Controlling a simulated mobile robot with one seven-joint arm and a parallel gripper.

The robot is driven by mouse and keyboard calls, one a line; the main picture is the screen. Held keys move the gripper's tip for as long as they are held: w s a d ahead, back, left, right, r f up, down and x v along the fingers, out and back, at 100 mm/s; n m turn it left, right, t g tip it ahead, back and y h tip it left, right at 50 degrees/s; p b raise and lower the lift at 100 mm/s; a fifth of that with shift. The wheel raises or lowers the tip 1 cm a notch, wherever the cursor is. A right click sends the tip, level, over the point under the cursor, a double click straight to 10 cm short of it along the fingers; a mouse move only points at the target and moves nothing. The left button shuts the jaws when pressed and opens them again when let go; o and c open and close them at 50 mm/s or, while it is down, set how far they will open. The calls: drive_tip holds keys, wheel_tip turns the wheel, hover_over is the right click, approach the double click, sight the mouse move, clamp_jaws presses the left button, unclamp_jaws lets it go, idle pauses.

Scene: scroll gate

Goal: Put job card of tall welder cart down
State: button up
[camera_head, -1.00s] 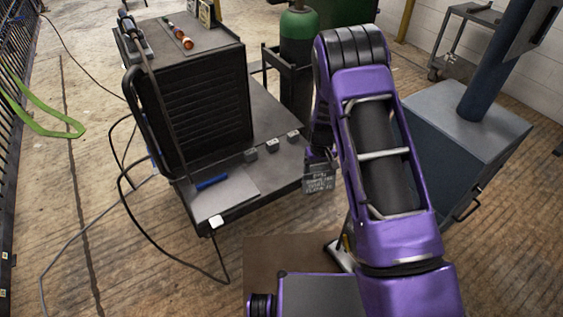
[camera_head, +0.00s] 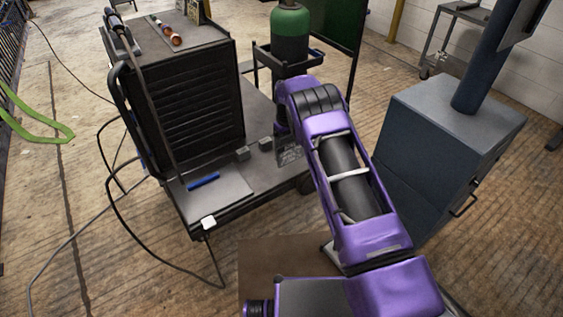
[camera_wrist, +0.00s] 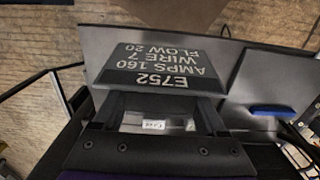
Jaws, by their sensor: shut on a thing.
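My gripper (camera_wrist: 160,104) is shut on the job card (camera_wrist: 172,67), a dark plate with pale text reading E752, AMPS 160, WIRE 7, FLOW 20. In the head view the job card (camera_head: 290,153) shows small beside my purple arm, at the right part of the cart's lower deck. The tall welder cart (camera_head: 193,110) is black with a louvred body. A grey sheet (camera_head: 222,184) on its deck shows behind the card in the wrist view (camera_wrist: 245,62). I cannot tell whether the card touches the deck. My arm hides part of the gripper in the head view.
Two small grey blocks (camera_head: 242,154) (camera_head: 265,144) sit on the deck, left of the card. A blue bar (camera_head: 203,180) lies on the grey sheet. A green cylinder (camera_head: 289,35) stands behind. A blue-grey cabinet (camera_head: 435,140) stands right. Cables loop over the floor at left.

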sight(287, 140)
drive_tip(key=shift+f+b, duration=0.4)
drive_tip(key=shift+f, duration=3.1)
drive_tip(key=shift+f, duration=0.2)
drive_tip(key=o, duration=1.4)
drive_tip(key=shift+o, duration=0.2)
drive_tip(key=shift+r, duration=0.1)
wheel_tip(287, 140, up, 12)
drive_tip(key=shift+r+p, duration=0.1)
drive_tip(key=shift+p, duration=0.65)
